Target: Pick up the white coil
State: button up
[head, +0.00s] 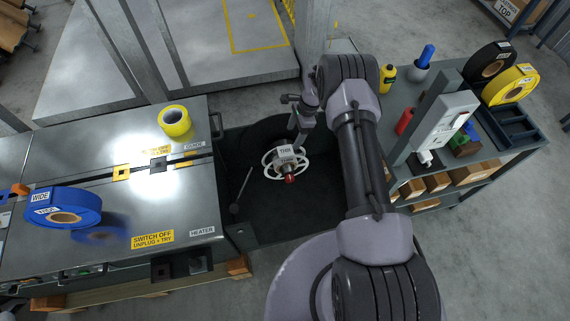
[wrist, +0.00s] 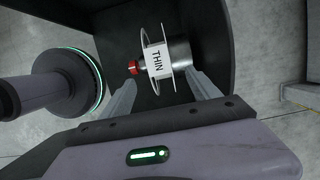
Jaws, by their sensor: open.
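The white coil (head: 284,152) is a small spool with a white open rim and a label reading THIN. It sits on a metal hub with a red tip, in the dark recess between the machine and the bench. In the wrist view the white coil (wrist: 158,62) lies just beyond my gripper, with its THIN label facing the camera. My gripper (head: 302,118) is above and beside the coil in the head view. In the wrist view my gripper (wrist: 157,88) is open, its two fingers apart on either side of the coil. I cannot tell whether they touch it.
A metal machine table (head: 120,215) stands left, with a blue WIDE roll (head: 62,208) and a yellow roll (head: 174,120) on it. A thin rod (head: 240,190) rises left of the coil. A bench at right holds a grey control box (head: 445,120), black roll (head: 489,61) and yellow roll (head: 511,84).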

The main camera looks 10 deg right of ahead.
jog(key=b, duration=0.1)
send_over(286, 151)
jog(key=d, duration=0.2)
notch_tip(286, 151, down, 5)
jog(key=shift+w, duration=0.1)
jog(key=b+x, duration=0.2)
jog(key=x, duration=0.3)
jog(key=shift+a+f+b, duration=0.1)
jog(key=shift+a+b, duration=0.15)
jog(key=shift+b, duration=0.1)
jog(key=shift+s, duration=0.2)
jog(key=shift+c, duration=1.1)
grip_shut()
